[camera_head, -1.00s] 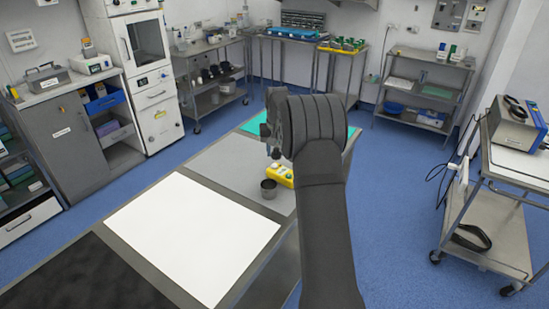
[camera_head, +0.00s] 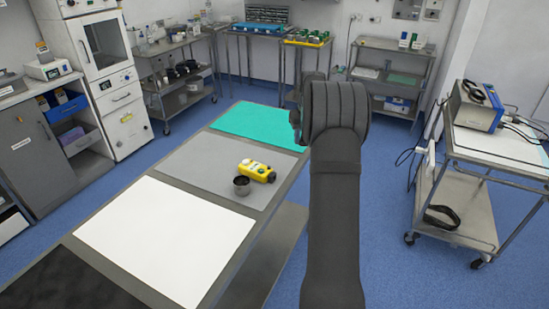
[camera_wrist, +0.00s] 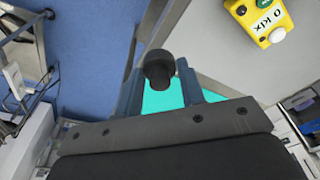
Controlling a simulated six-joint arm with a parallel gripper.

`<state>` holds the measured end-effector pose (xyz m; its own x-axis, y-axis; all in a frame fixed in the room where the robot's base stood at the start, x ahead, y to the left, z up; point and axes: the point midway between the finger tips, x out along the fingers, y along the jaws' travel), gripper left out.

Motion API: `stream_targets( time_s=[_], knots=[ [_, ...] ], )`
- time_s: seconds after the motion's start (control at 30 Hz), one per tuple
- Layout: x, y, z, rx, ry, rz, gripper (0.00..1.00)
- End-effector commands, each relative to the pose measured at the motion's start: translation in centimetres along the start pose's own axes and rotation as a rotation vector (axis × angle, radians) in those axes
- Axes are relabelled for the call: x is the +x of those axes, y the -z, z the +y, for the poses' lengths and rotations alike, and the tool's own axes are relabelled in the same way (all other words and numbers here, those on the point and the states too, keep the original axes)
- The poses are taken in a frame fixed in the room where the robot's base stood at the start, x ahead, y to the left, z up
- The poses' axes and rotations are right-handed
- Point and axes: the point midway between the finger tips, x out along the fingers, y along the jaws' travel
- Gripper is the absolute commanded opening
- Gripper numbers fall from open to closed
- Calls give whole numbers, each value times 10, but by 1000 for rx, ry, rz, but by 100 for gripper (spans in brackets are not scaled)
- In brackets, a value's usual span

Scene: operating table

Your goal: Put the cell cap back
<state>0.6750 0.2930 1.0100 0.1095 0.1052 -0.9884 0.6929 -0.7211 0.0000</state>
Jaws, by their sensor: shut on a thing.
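My gripper (camera_wrist: 160,88) is shut on a black round cap (camera_wrist: 158,66), held between its two blue-grey fingers. In the head view my gripper (camera_head: 295,118) is mostly hidden by my own wrist and is above the right edge of the table; the cap cannot be made out there. A yellow device (camera_head: 257,171) lies on the grey mat, with a dark round cup (camera_head: 241,186) beside its left end. In the wrist view the yellow device (camera_wrist: 264,14) shows at the upper right, with printed letters and a white knob, apart from my gripper.
The long table carries a white mat (camera_head: 165,238), a grey mat (camera_head: 205,165), a teal mat (camera_head: 262,124) and a black mat. A cart with a blue instrument (camera_head: 474,106) stands at the right. The white mat is bare.

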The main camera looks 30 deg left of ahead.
Motion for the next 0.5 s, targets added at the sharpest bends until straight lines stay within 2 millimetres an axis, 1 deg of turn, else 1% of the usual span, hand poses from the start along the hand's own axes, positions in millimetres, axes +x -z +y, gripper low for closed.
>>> stream_targets(
  time_s=[0.07,0.4,0.5],
  knots=[
    [9,5,-3,-8,2,-2,12],
    [62,50,-57,-10,2,-1,12],
    [73,60,-69,-9,2,-1,12]
  ],
)
